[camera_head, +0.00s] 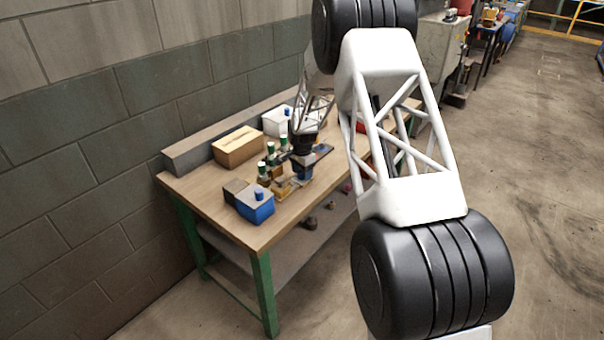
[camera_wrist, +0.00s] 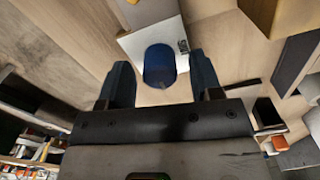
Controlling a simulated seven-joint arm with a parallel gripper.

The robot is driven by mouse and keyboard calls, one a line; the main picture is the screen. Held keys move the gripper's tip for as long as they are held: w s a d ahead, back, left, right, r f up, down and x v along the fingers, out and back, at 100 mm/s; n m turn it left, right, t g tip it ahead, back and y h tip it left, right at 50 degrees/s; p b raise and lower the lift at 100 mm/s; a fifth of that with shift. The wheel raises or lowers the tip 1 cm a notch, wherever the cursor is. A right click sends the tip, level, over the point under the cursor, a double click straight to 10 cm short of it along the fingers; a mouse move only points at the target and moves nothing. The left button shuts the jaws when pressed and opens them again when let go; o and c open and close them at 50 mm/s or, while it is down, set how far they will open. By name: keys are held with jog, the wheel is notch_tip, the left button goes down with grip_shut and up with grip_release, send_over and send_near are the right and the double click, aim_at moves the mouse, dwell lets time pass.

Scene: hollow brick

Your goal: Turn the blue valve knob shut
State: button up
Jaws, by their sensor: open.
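A dark blue cylindrical knob (camera_wrist: 160,66) stands on a white plate or block (camera_wrist: 140,42) in the wrist view. My gripper (camera_wrist: 162,80) is open, with one dark finger on each side of the knob. Gaps show between the fingers and the knob, and I cannot tell how high the fingertips are above the plate. In the head view my gripper (camera_head: 303,168) is low over the workbench, among small fixtures. The knob's turn angle cannot be read.
The wooden workbench (camera_head: 205,192) stands against a block wall. A blue box with a blue knob (camera_head: 255,207) sits near its front edge. A cardboard box (camera_head: 239,147) and a white box (camera_head: 277,121) stand behind. Green-capped fittings (camera_head: 263,169) are close left of my gripper.

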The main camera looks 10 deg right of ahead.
jog(key=shift+f, duration=0.35)
jog(key=c, duration=0.9)
